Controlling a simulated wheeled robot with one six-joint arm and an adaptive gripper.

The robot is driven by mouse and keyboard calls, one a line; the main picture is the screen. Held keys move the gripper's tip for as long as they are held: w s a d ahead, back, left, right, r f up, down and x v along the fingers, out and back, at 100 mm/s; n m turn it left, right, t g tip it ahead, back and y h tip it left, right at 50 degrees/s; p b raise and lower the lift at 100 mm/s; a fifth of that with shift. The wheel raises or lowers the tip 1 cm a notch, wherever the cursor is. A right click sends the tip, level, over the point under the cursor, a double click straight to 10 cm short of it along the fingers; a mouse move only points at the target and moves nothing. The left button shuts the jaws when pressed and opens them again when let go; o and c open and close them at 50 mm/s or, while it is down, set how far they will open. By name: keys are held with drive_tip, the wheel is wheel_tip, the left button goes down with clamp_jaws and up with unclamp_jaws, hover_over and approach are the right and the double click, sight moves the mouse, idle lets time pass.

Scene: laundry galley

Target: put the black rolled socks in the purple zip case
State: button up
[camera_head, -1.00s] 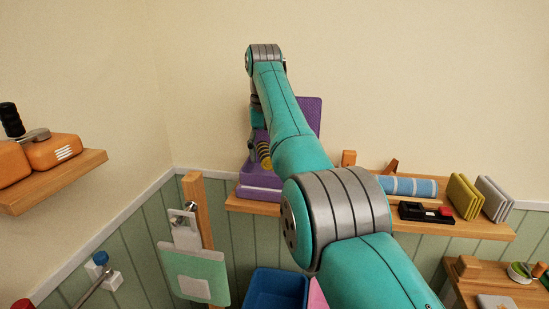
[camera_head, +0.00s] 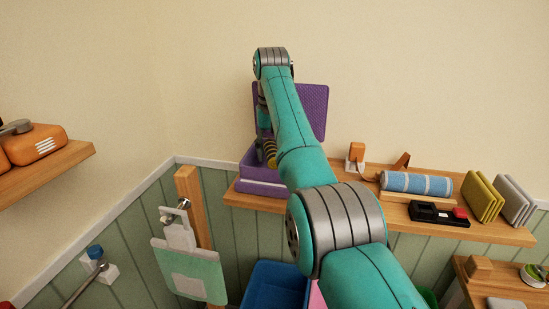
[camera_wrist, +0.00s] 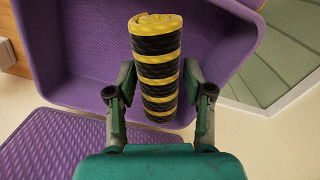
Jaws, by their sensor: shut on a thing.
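The black rolled socks, a roll with yellow bands, show in the wrist view (camera_wrist: 157,72) and in the head view (camera_head: 270,153). My gripper (camera_wrist: 157,88) is shut on the roll, one finger on each side. The purple zip case (camera_head: 262,185) stands open on the wall shelf, its lid (camera_head: 312,105) raised at the back. In the wrist view the roll overlaps the case's hollow tray (camera_wrist: 85,55); I cannot tell whether it touches the floor of the tray. My arm hides part of the case in the head view.
On the same shelf (camera_head: 400,212) to the right are a blue striped roll (camera_head: 416,183), a black box with a red part (camera_head: 440,213), and yellow (camera_head: 482,197) and grey (camera_head: 517,201) upright folders. A blue bin (camera_head: 275,285) stands below. Another shelf (camera_head: 50,172) juts from the left.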

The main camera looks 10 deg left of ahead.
wheel_tip(320, 180, down, 2)
drive_tip(key=shift+a+f, duration=0.1)
drive_tip(key=shift+w+f, duration=0.1)
drive_tip(key=shift+w, duration=0.05)
drive_tip(key=shift+f, duration=0.1)
drive_tip(key=o, duration=1.2)
drive_tip(key=shift+c, duration=0.2)
wheel_tip(320, 180, up, 12)
drive_tip(key=shift+r, duration=0.15)
